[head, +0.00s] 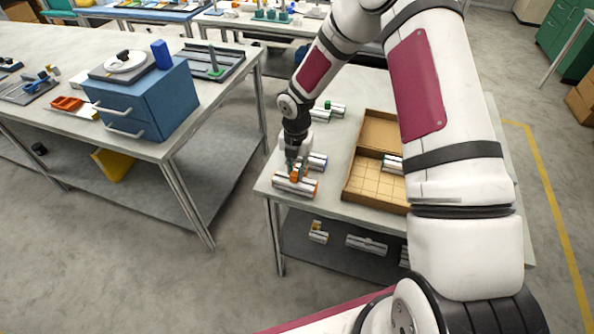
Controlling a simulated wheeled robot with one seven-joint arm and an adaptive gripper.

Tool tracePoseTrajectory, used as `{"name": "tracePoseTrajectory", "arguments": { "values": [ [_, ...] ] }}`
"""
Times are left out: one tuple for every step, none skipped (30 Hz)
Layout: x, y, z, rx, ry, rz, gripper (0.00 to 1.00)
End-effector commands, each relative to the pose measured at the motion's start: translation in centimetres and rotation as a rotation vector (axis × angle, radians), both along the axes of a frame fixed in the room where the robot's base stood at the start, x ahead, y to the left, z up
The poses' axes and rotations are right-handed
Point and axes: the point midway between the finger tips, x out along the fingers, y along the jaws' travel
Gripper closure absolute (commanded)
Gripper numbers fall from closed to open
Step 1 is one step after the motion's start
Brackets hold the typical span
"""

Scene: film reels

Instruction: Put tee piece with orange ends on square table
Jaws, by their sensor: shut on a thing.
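The tee piece with orange ends (285,184) is a silver-white tube with orange at its ends and on its short branch. It is at the front left corner of the grey-topped table (338,150). My gripper (297,171) points down and is shut on the tee piece from above. I cannot tell whether the tee piece touches the table top or hangs just above it. Which table is the square one is not clear from this view.
A similar piece with blue ends (317,160) lies just behind my gripper. One with green ends (327,111) lies farther back. An open cardboard box (352,183) stands to the right. More pieces (366,245) lie on the lower shelf. A long table (45,112) with a blue drawer box (170,101) stands left.

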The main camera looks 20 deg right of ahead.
Motion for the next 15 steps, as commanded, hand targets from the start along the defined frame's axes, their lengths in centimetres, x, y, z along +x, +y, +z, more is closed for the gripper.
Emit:
{"name": "tracePoseTrajectory", "arguments": {
  "values": [
    [-0.13, 0.03, -0.60, 0.000, 0.001, 0.000, 1.00],
    [-0.12, 0.04, -0.89, 0.000, 0.001, 0.000, 1.00],
    [-0.09, 0.03, -1.11, 0.000, 0.000, 0.000, 1.00],
    [-0.05, 0.01, -1.17, 0.000, 0.000, 0.000, 1.00],
    [-0.02, 0.01, -1.17, -0.001, -0.001, 0.000, 1.00],
    [0.01, 0.00, -1.14, 0.000, -0.001, 0.000, 1.00],
    [0.01, 0.00, -1.14, 0.000, -0.001, 0.000, 1.00],
    [0.01, 0.00, -1.14, 0.000, -0.001, 0.000, 1.00],
    [0.01, 0.00, -1.14, -0.001, -0.001, 0.000, 1.00],
    [0.00, -0.01, -1.16, -0.001, -0.001, 0.000, 1.00],
    [0.01, 0.00, -1.21, -0.001, -0.001, 0.000, 1.00],
    [0.02, -0.01, -1.33, 0.000, 0.000, 0.000, 1.00],
    [0.03, -0.01, -1.43, 0.000, 0.000, 0.000, 1.00],
    [0.04, -0.01, -1.51, -0.001, -0.001, 0.000, 1.00],
    [0.00, -0.02, -1.45, 0.000, 0.000, 0.000, 0.72]
  ]
}}
